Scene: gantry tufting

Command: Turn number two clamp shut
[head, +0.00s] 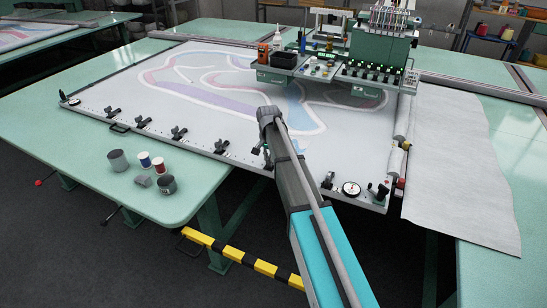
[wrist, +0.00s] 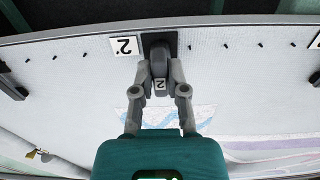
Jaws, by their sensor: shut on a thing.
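In the wrist view, the number two clamp (wrist: 160,58) sits on a dark base at the edge of the white frame, with a small "2" on its handle. A white "2" plate (wrist: 124,46) lies beside it. My gripper (wrist: 160,78) has one finger on each side of the handle and is shut on it. The handle points toward my wrist; whether the clamp is fully shut, I cannot tell. In the head view, my arm covers most of my gripper and this clamp at the frame's front edge.
Other black clamps, such as one to the left (head: 179,132), line the frame's front edge. A round dial (head: 351,188) sits at the right corner. Cups and spools (head: 144,160) stand on the green table. The tufting gantry (head: 375,55) stands over the cloth at the back.

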